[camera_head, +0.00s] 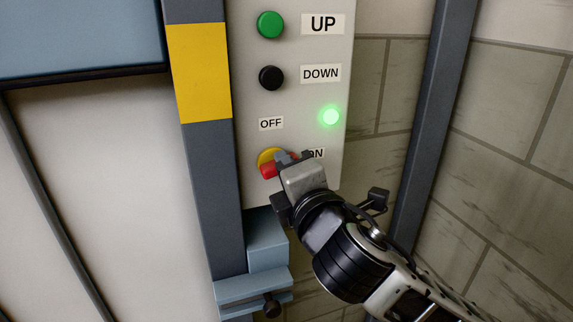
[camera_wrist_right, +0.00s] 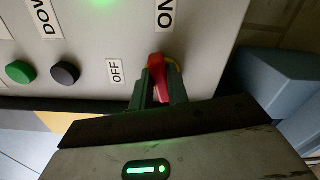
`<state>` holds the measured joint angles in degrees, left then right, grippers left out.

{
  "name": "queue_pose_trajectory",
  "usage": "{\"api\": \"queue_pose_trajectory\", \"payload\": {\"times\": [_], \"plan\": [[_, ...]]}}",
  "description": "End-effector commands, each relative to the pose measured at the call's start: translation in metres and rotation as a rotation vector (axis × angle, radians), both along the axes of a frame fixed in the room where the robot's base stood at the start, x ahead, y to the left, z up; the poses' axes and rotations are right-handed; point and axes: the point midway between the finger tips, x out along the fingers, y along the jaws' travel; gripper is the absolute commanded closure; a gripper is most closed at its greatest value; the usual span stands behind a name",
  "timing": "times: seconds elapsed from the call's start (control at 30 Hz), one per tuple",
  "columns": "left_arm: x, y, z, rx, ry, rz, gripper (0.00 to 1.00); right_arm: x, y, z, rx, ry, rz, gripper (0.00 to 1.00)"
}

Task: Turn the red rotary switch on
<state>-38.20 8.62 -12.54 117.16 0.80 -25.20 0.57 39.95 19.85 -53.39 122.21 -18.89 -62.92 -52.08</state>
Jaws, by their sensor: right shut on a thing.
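The red rotary switch (camera_head: 268,170) sits on a yellow round base at the lower part of the grey control panel (camera_head: 299,100), with an OFF label above it and an ON label to its right. My right gripper (camera_head: 284,163) is at the switch, and its hand covers part of the knob and the ON label in the head view. In the right wrist view, the fingers of my right gripper (camera_wrist_right: 160,90) are on both sides of the red knob (camera_wrist_right: 157,70), shut on it. The knob's handle lies close to level in the head view. A green lamp (camera_head: 330,117) glows on the panel. My left gripper is in neither view.
A green UP button (camera_head: 270,25) and a black DOWN button (camera_head: 271,77) are above the switch. A dark post with a yellow band (camera_head: 199,72) stands left of the panel. A blue bracket (camera_head: 252,287) is below it. A tiled wall is behind, at right.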

Motion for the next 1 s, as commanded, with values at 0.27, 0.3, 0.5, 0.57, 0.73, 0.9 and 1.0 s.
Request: {"api": "queue_pose_trajectory", "payload": {"times": [0.27,0.3,0.5,0.57,0.73,0.9,1.0], "plan": [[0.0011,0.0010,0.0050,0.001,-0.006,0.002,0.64,0.0002,-0.0003,-0.0018,0.173,0.056,-0.001,1.00],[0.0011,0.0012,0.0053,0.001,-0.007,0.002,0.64,0.0002,-0.0003,-0.0021,0.189,0.061,0.000,1.00],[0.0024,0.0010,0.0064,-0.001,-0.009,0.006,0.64,0.0004,-0.0005,-0.0029,0.248,0.080,-0.001,1.00],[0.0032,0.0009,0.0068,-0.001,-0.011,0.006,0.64,0.0004,-0.0004,-0.0031,0.259,0.084,0.000,1.00],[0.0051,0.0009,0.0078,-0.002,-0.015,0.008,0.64,0.0004,-0.0003,-0.0029,0.272,0.087,0.000,1.00],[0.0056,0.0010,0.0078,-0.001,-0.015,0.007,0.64,0.0003,-0.0002,-0.0029,0.275,0.087,0.001,1.00],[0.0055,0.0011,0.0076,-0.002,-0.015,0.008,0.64,0.0003,-0.0002,-0.0028,0.274,0.087,0.001,1.00]]}}
